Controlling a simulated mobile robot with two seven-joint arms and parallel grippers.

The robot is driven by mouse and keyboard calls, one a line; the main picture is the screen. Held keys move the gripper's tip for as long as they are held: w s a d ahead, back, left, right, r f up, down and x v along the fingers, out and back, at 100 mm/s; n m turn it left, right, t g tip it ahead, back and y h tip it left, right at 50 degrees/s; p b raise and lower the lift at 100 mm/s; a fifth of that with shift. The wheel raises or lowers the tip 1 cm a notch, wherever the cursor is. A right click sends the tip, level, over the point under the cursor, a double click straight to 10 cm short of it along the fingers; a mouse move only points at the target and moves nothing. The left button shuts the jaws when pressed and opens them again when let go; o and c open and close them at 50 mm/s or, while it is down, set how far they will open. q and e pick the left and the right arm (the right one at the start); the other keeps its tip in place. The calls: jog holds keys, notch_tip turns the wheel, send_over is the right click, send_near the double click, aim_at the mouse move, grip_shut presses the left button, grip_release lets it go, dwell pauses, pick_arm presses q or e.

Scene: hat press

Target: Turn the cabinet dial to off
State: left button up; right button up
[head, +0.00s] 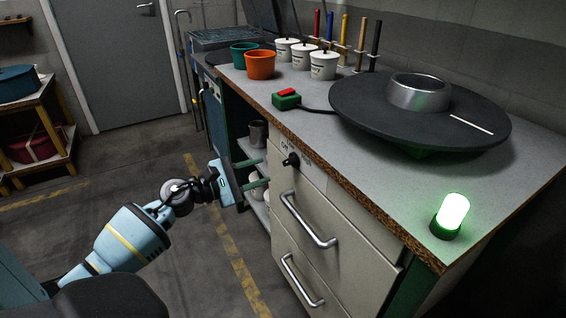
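The cabinet dial (291,160) is a small black knob on the upper front of the pale cabinet (345,212), under the worktop edge. Small dark lettering sits above it and to its right, too small to read surely. The knob's pointing direction is unclear. My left gripper (265,171) is to the left of the dial, its two green fingers pointing right towards the cabinet. The fingers are apart with nothing visible between them. The fingertips appear short of the dial, with a small gap. My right gripper is out of view.
A drawer handle (308,222) juts out below the dial. Open shelves (250,150) with cups lie behind my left fingers. The worktop holds a lit green lamp (453,213), a dark round disc (370,110), a red-button box (287,99) and several pots.

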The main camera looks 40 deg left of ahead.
aim_at(286, 163)
pick_arm(q)
jog(key=x, duration=0.7)
jog(key=shift+w, duration=0.15)
grip_shut()
